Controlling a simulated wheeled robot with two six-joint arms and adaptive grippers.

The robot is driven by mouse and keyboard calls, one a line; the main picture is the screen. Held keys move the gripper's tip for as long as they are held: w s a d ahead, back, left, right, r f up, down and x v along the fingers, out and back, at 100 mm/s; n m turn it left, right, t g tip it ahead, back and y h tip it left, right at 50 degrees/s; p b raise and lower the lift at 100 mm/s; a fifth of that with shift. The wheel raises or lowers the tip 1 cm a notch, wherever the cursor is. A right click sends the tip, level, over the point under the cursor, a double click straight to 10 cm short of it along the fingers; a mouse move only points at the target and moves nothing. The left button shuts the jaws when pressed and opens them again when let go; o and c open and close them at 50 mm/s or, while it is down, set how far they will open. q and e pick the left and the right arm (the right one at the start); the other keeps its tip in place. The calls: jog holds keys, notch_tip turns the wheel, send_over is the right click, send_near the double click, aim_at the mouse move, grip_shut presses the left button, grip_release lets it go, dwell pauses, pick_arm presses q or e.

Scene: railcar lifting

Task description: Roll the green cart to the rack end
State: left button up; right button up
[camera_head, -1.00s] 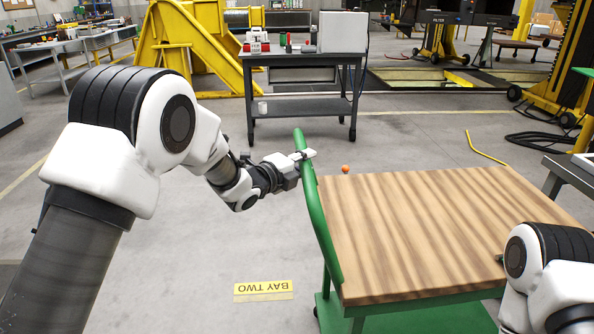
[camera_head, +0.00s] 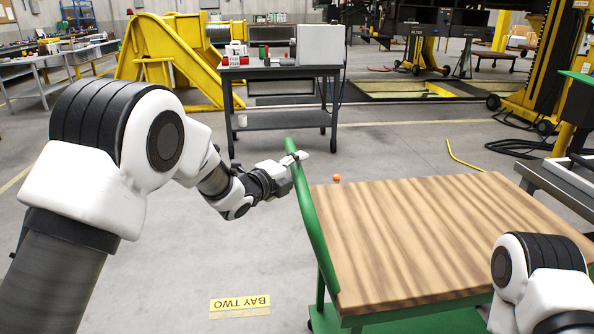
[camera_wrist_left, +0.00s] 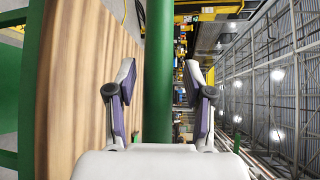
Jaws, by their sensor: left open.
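The green cart has a striped wooden deck (camera_head: 420,235) and a green handle bar (camera_head: 312,215) along its left side. My left gripper (camera_head: 297,158) is at the far upper end of that bar. In the left wrist view its two fingers (camera_wrist_left: 159,85) stand apart, with the green bar (camera_wrist_left: 158,40) running between them. A clear gap shows on the finger sides, so the jaws are around the bar but not closed on it. My right arm shows at the lower right, over the deck's near right corner; its gripper is out of frame. I cannot pick out the rack end.
A dark workbench (camera_head: 285,121) stands beyond the handle. A small orange ball (camera_head: 337,178) shows just past the deck's far left corner. A grey metal table (camera_head: 560,183) is close on the right. A yellow BAY TWO label (camera_head: 240,305) lies on open floor at left.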

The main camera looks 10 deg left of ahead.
pick_arm(q)
jog(key=shift+s+f, duration=0.1)
jog(key=v, duration=1.1)
jog(key=shift+s+a, duration=0.25)
jog(key=shift+s, duration=0.1)
